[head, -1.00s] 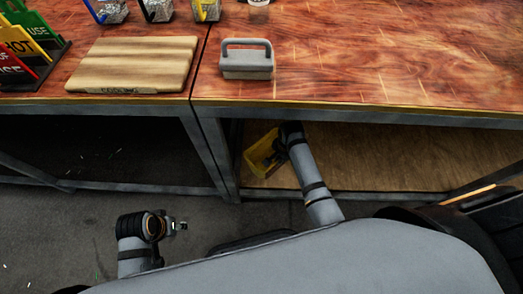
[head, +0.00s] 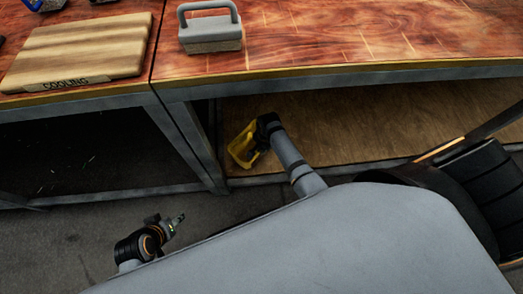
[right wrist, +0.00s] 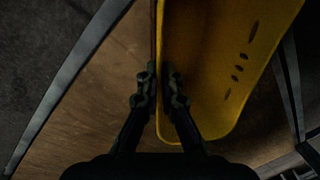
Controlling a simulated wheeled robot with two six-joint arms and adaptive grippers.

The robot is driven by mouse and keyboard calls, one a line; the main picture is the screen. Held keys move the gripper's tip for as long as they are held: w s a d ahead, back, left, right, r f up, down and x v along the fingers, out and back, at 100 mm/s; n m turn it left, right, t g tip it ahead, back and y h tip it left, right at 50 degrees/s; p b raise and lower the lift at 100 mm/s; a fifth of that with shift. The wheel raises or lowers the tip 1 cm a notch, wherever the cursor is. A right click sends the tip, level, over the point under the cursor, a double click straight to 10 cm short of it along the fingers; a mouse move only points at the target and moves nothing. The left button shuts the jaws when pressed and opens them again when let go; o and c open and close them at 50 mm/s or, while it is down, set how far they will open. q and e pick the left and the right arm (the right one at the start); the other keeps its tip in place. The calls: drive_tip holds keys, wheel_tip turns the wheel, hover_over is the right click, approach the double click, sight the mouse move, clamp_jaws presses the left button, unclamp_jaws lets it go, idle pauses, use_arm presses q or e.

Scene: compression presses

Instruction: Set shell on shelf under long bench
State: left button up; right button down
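The shell is a yellow open tray-like piece (head: 243,146). It is under the long bench (head: 350,72), above or on its wooden shelf (head: 350,130), near the left leg. I cannot tell whether it touches the shelf. My right gripper (head: 263,138) reaches in under the bench top to the shell. In the right wrist view its two fingers (right wrist: 160,88) pinch one side wall of the shell (right wrist: 220,60), one finger on each side. My left gripper (head: 179,219) is over the floor, away from the benches. Its fingers are too small to judge.
A grey handled block (head: 210,32) stands on the long bench top. A wooden board marked COOLING (head: 85,50) lies on the bench to its left. Metal legs (head: 190,140) stand between the two benches. The shelf is clear to the right of the shell.

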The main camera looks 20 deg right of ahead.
drive_tip(key=shift+f, duration=0.15)
drive_tip(key=c, duration=1.5)
unclamp_jaws()
use_arm(q)
wheel_tip(320, 180, up, 7)
drive_tip(key=s+a+g+y+p, duration=0.1)
drive_tip(key=a+g+p, duration=0.1)
drive_tip(key=p, duration=0.4)
drive_tip(key=shift+s+a+g, duration=0.2)
drive_tip(key=shift+s+g, duration=0.15)
drive_tip(key=shift+g, duration=0.35)
use_arm(e)
drive_tip(key=r, duration=0.4)
drive_tip(key=s+r, duration=0.1)
drive_tip(key=r, duration=0.7)
drive_tip(key=shift+s+d, duration=0.2)
drive_tip(key=shift+d, duration=0.15)
use_arm(q)
drive_tip(key=shift+f, duration=0.15)
